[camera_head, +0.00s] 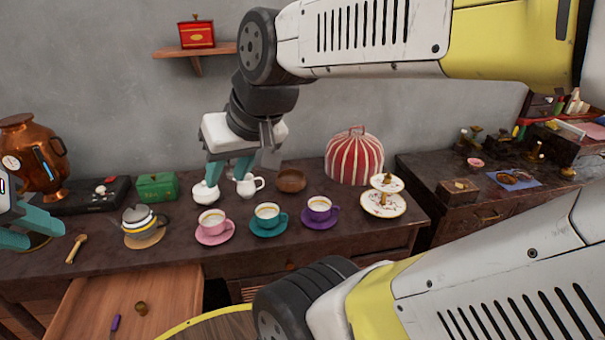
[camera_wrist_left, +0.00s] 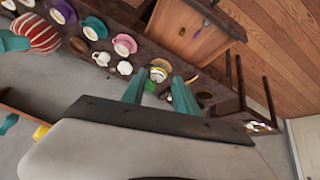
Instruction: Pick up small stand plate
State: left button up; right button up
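A two-tier stand is at the right end of the dark table. Its small upper stand plate (camera_head: 398,183) is white with a gold top piece. The larger plate (camera_head: 400,208) is below it. My right gripper (camera_head: 229,174) points down behind the cups, fingers apart, well left of the stand. My left gripper (camera_head: 46,234) is at the far left edge, partly cut off. Its fingers are apart and empty in the left wrist view (camera_wrist_left: 157,88). I cannot make out the stand in that view.
A pink cup (camera_head: 211,219), teal cup (camera_head: 267,212) and purple cup (camera_head: 319,206) stand along the front. The striped cosy (camera_head: 354,157) is close behind the stand. A drawer (camera_head: 150,310) is open below. A wall shelf (camera_head: 190,54) is above.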

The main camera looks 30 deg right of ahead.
aim_at(392, 184)
jog(key=z, duration=1.9)
jog(key=i+l, duration=0.1)
jog(key=i, duration=0.75)
